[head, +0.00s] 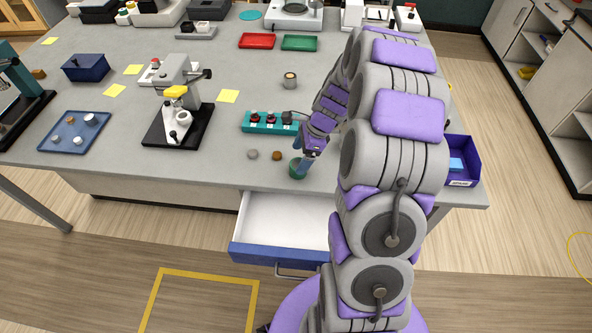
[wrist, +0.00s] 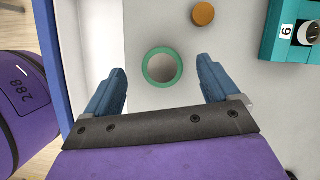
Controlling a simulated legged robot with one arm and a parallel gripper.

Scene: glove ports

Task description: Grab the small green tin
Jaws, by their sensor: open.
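The small green tin (head: 298,168) stands on the grey table near its front edge, above the open drawer. In the wrist view it is a round green rim (wrist: 149,68) with a pale grey inside, seen from above. My gripper (wrist: 163,80) is open, its two blue fingers on either side of the tin, with a gap at each side.
A brown disc (head: 277,155) and a grey one (head: 252,154) lie left of the tin. A teal rack (head: 256,127) with dark knobs stands behind. A drawer (head: 275,222) is open below the table edge. A purple bin (head: 470,158) is at the right.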

